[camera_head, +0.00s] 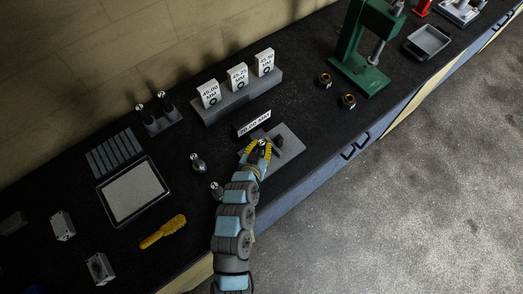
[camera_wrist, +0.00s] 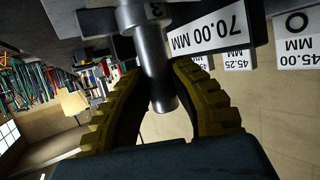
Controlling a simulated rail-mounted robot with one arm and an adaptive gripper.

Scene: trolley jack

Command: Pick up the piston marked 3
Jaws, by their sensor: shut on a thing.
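The piston marked 3 (camera_wrist: 160,72) is a grey metal rod with a wider collar, and part of a 3 shows at the top edge of the wrist view. My gripper (camera_wrist: 155,80) has its yellow ribbed fingers on either side of the rod, shut on it. The piston is mostly hidden there by the fingers. I cannot tell whether it touches the plate.
Two pistons (camera_head: 198,163) (camera_head: 216,190) stand left of my gripper. A small stand (camera_head: 163,124) holds two more. A grey block (camera_head: 237,101) carries size signs. A yellow brush (camera_head: 163,232), a tray (camera_head: 132,190) and a green press (camera_head: 367,75) are around. The bench edge is close.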

